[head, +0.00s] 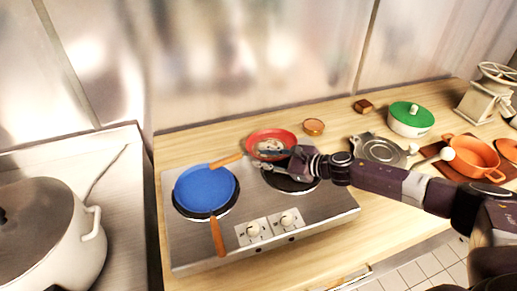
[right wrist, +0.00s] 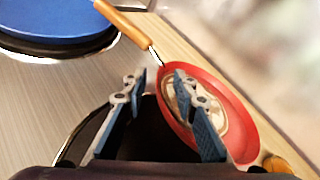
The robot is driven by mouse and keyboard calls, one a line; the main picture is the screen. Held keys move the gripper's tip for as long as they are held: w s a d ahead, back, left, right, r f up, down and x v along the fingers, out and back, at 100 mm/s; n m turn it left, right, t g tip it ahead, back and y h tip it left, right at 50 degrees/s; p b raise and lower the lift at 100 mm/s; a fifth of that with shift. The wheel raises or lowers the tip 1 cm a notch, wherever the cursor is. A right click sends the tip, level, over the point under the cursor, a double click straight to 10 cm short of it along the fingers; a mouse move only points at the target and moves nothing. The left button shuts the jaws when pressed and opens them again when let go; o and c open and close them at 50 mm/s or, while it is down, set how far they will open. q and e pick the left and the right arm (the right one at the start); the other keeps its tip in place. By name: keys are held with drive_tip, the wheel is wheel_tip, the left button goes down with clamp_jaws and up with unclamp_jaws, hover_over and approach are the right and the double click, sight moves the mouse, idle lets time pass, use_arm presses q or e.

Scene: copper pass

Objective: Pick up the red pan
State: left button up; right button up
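The red pan (head: 284,136) is at the back of the hob, with its wooden handle (head: 226,160) pointing left toward the blue pan. In the right wrist view the red pan (right wrist: 232,98) lies to the right, its handle (right wrist: 126,25) running to the upper left. My right gripper (head: 266,162) is at the pan's near side, over the right burner. In the wrist view its fingers (right wrist: 157,80) are apart, with the pan's near rim between them and one finger over the pan's inside. I cannot tell whether they touch it. My left gripper is not in view.
A blue pan (head: 205,186) sits on the left burner of the hob (head: 190,250). A small copper bowl (head: 314,126), a dark trivet (head: 378,148), a green-lidded pot (head: 410,117) and an orange pot (head: 472,156) stand to the right. A large pot (head: 50,235) is at left.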

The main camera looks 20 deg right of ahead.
drive_tip(key=shift+c, duration=0.6)
clamp_jaws()
